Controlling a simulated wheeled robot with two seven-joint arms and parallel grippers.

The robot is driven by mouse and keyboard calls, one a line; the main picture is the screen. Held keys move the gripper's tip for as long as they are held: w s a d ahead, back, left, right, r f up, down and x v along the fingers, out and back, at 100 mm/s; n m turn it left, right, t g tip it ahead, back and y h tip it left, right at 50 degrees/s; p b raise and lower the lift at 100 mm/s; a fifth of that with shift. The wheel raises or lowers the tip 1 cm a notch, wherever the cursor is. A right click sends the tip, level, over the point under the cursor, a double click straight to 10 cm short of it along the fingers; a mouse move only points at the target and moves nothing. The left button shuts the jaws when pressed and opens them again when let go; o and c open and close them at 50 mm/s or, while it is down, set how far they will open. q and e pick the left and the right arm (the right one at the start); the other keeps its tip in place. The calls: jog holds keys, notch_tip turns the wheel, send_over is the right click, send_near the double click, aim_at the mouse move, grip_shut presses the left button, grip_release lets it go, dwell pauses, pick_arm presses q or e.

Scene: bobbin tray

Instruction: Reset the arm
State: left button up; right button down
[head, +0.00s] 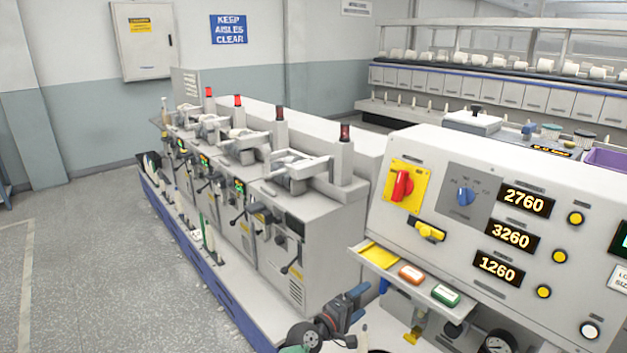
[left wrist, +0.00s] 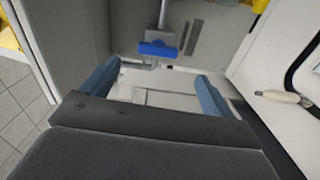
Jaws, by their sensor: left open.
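My left gripper (head: 360,303) is low in the middle of the head view, in front of the control panel's lower left side. It is dark with blue fingers. In the left wrist view its two blue fingers (left wrist: 156,90) stand wide apart with nothing between them. A blue-handled part on a grey rod (left wrist: 157,49) is seen beyond the fingers; I cannot tell how far off it is. My right gripper is in neither view.
A sloped control panel (head: 470,170) with a red knob and number displays fills the right. Below it a narrow shelf (head: 385,265) carries a yellow pad and orange and green buttons. A row of grey machine units (head: 310,225) runs back left. The floor (head: 90,260) at left is clear.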

pick_arm(q)
jog(key=w+a+f+m+g+y, duration=0.1)
jog(key=a+f+m+y, duration=0.25)
jog(key=f, duration=0.45)
jog(key=w+a+f+m+g+y, duration=0.1)
jog(key=a+f+m+y, duration=0.2)
jog(key=a+f+m, duration=0.3)
jog(key=s+a+f+g+y, duration=0.1)
jog(key=s+a+f+y, duration=0.1)
jog(key=s+a+f, duration=0.35)
jog(key=s+a+f+g+y, duration=0.1)
jog(key=s+a+f, duration=0.15)
jog(key=f, duration=0.65)
jog(key=s+a+f+y, duration=0.2)
jog(key=s+a+f, duration=0.15)
jog(key=f, duration=0.35)
jog(key=s+a+f+g+y, duration=0.1)
jog(key=s+a+f, duration=0.3)
jog(key=s+f, duration=0.25)
jog(key=s+a+f+g+y, duration=0.1)
jog(key=s+a+f+g, duration=0.1)
jog(key=s+a+f, duration=0.4)
jog(key=s+a+f+g, duration=0.1)
jog(key=s+f, duration=0.3)
jog(key=s, duration=0.8)
jog(key=s+a+f+g, duration=0.1)
jog(key=s+f, duration=0.2)
jog(key=s, duration=0.8)
jog(key=shift+s+a+f, duration=0.25)
jog(key=shift+s+f, duration=0.15)
